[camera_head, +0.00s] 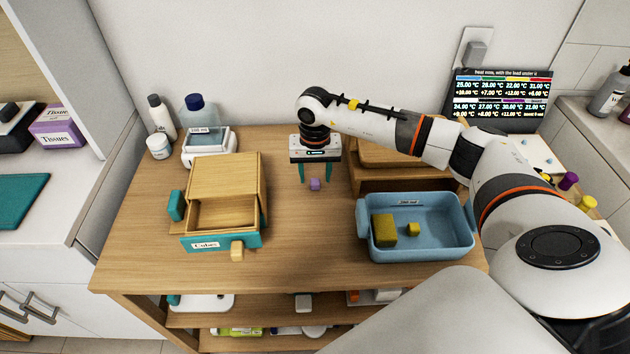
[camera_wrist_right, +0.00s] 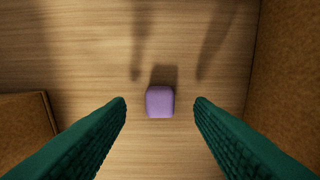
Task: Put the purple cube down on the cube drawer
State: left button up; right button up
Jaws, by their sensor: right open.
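A small purple cube (camera_head: 315,184) is on the wooden tabletop near the middle. In the right wrist view the cube (camera_wrist_right: 160,102) lies between and just ahead of the two green fingertips, with wood on both sides of it. My right gripper (camera_head: 315,175) points down over it, open and not touching it in the wrist view; its fingertips also show there (camera_wrist_right: 160,105). The cube drawer (camera_head: 222,215) is the open, empty-looking drawer of a small wooden cabinet (camera_head: 225,175), with a teal front labelled "Cubes" (camera_head: 205,245). My left gripper is not in view.
A blue tray (camera_head: 420,240) holds a large olive block (camera_head: 384,230) and a small yellow cube (camera_head: 413,229) at the right. A wooden box (camera_head: 385,155) stands behind it. Bottles and a scale (camera_head: 208,147) stand at the back left. Bare tabletop lies between cabinet and tray.

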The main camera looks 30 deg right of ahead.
notch_tip(320, 180, down, 2)
jog(key=shift+f, duration=0.1)
